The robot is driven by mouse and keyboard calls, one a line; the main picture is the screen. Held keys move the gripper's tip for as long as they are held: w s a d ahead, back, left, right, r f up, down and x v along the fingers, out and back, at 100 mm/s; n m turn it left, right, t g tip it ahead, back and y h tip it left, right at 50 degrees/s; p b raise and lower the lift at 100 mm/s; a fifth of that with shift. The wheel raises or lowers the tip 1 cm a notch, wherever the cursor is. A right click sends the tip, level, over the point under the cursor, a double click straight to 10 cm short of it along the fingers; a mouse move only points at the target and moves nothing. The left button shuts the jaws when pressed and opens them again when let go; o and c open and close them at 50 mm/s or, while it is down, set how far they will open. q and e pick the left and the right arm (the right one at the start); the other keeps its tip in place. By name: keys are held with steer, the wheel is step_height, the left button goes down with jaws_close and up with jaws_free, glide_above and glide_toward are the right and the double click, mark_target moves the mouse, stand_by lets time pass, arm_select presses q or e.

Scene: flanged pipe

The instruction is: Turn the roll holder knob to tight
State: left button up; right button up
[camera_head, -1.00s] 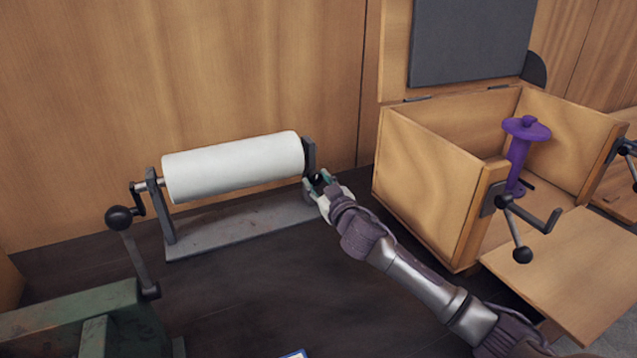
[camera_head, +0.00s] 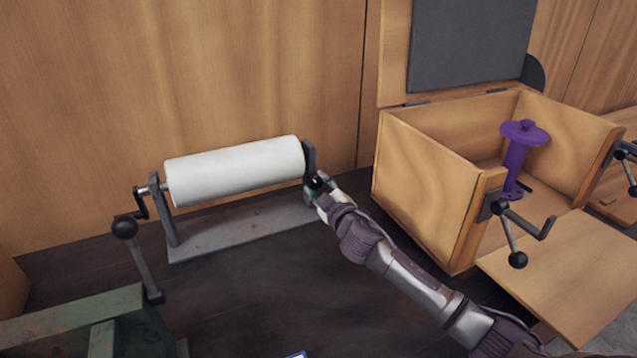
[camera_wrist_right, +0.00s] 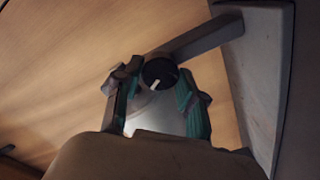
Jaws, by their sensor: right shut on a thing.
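The roll holder (camera_head: 240,231) is a grey metal stand with a white roll (camera_head: 235,171) lying across it. Its dark knob (camera_head: 316,181) is at the right end, partly hidden by my right gripper (camera_head: 318,184). In the right wrist view the knob (camera_wrist_right: 159,73) is round and black with a white pointer mark, and it sits between the two fingertips of my right gripper (camera_wrist_right: 157,80). The right gripper is shut on the knob. No scale or label for tight can be read. My left gripper is not in view.
A wooden box (camera_head: 430,190) with an open lid stands right of the holder, with a purple spool (camera_head: 518,155) inside and a crank on its side. A green machine (camera_head: 75,322) with a black ball lever (camera_head: 124,228) is at lower left.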

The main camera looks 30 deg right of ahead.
steer(key=n+p, duration=0.2)
steer(key=n, duration=0.4)
steer(key=shift+n, duration=0.3)
steer(key=n+p, duration=0.1)
steer(key=n, duration=0.4)
steer(key=shift+f, duration=0.15)
steer(key=shift+n, duration=0.3)
steer(key=o, duration=1.1)
steer(key=shift+o, duration=0.2)
steer(key=shift+s, duration=0.2)
steer(key=s, duration=1.1)
steer(key=shift+s+a, duration=0.35)
